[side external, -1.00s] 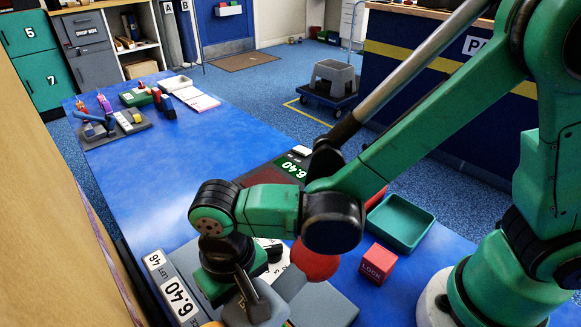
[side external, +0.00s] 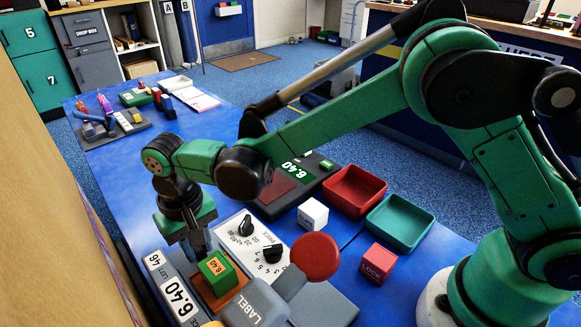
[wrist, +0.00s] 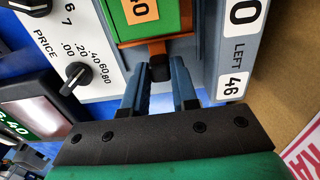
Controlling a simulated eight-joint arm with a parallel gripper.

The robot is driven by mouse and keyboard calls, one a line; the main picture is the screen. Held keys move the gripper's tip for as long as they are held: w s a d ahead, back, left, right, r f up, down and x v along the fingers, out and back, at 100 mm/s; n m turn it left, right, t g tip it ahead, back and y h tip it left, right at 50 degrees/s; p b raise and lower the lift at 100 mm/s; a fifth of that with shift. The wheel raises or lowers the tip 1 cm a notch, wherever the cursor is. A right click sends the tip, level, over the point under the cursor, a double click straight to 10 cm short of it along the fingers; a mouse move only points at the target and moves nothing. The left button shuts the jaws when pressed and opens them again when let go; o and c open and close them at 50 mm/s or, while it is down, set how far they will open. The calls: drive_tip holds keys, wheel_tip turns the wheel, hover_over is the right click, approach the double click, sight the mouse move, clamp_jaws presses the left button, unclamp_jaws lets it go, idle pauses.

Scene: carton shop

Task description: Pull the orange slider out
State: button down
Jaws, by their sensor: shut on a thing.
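The orange slider (side external: 238,290) lies in the grey label machine (side external: 257,305), with a green block (side external: 214,274) marked 6.40 on top of it. In the wrist view, the orange slider (wrist: 156,49) ends in a dark knob (wrist: 160,70). My gripper (wrist: 160,78) is shut on this knob, one blue-grey finger on each side. In the side view my gripper (side external: 198,243) is at the slider's far end, pointing down, and its fingertips are partly hidden by the green block.
A white dial panel (side external: 250,248) with black knobs and a red round button (side external: 315,256) stand right beside the slider. A grey box marked 6.40 (side external: 172,291) is on the left. A red tray (side external: 355,190), a teal tray (side external: 400,222) and a red LOCK block (side external: 377,262) are further right.

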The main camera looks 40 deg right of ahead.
drive_tip(key=shift+w, duration=0.25)
drive_tip(key=c, duration=0.7)
unclamp_jaws()
drive_tip(key=shift+r, duration=2.85)
drive_tip(key=shift+d, duration=0.1)
drive_tip(key=s+d+r+t+y, duration=0.1)
drive_tip(key=d+r+t, duration=0.15)
drive_tip(key=d, duration=0.25)
drive_tip(key=s+d+r+t, duration=0.1)
drive_tip(key=d+r, duration=0.2)
drive_tip(key=d, duration=0.3)
drive_tip(key=s+d+t, duration=0.1)
drive_tip(key=s+d, duration=0.1)
drive_tip(key=d, duration=0.1)
drive_tip(key=s+d+t, duration=0.1)
drive_tip(key=s+d, duration=0.1)
drive_tip(key=d, duration=0.1)
drive_tip(key=s+d+t+h, duration=0.1)
drive_tip(key=s+d+t, duration=0.1)
drive_tip(key=s+d, duration=0.1)
drive_tip(key=shift+d+f, duration=0.2)
drive_tip(key=shift+d, duration=0.4)
